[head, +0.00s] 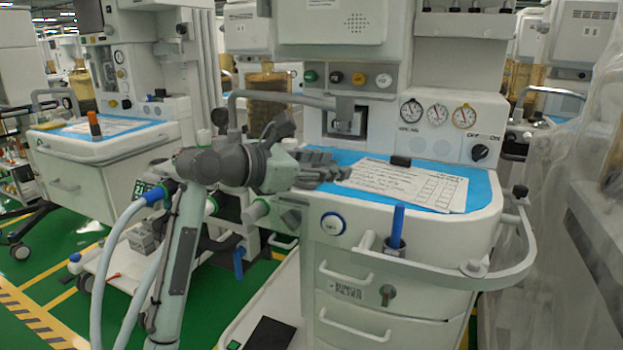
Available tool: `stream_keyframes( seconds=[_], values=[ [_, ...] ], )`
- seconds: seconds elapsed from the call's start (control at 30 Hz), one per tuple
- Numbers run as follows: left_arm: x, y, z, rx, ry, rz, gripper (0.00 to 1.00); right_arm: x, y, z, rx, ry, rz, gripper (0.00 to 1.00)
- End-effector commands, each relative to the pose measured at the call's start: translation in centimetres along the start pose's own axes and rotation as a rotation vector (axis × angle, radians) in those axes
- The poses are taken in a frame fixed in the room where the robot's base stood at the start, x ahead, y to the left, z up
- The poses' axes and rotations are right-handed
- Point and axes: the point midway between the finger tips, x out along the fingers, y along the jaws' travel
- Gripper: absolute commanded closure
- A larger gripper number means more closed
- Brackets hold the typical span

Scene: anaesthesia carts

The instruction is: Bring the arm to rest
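My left arm (182,245) rises from the bottom left and bends at a grey joint near the middle. Its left gripper (335,172) points right, with dark grey fingers over the near left part of the cart's blue worktop (475,185). The fingers overlap each other in this view, so their gap is unclear. I see nothing held between them. The fingertips lie beside the left edge of a printed sheet (405,184); whether they touch it cannot be told. My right gripper is not in view.
The near anaesthesia cart (450,252) has a curved side rail (505,272), a holder with a blue item (397,226), gauges (437,115) and a small black object (400,161). Another cart (95,160) stands at the left. Green floor (60,262) lies open at the lower left.

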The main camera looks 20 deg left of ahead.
Motion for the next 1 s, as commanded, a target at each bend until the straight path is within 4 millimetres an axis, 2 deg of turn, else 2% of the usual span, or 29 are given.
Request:
stream_keyframes(
  seconds=[0.2, 0.67, 0.77, 0.87, 0.97, 1.0],
  values=[
    [0.1, -1.2, -0.7, 0.0, 0.008, -0.037, 0.61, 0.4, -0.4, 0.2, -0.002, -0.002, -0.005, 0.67],
    [0.1, -1.3, -0.7, 0.0, 0.008, -0.039, 0.61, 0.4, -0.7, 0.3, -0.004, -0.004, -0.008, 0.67],
    [-0.1, -1.1, 0.2, 0.0, 0.008, -0.039, 0.61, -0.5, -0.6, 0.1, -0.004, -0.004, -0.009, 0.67],
    [-0.7, -0.6, 2.6, 0.0, 0.007, -0.038, 0.61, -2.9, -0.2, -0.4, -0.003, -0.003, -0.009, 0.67],
    [-1.5, 0.2, 6.2, 0.0, 0.007, -0.038, 0.61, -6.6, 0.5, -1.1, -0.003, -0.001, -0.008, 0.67],
    [-1.1, -0.1, 4.3, -0.001, 0.011, -0.039, 0.61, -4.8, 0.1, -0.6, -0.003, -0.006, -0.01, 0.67]
  ],
)
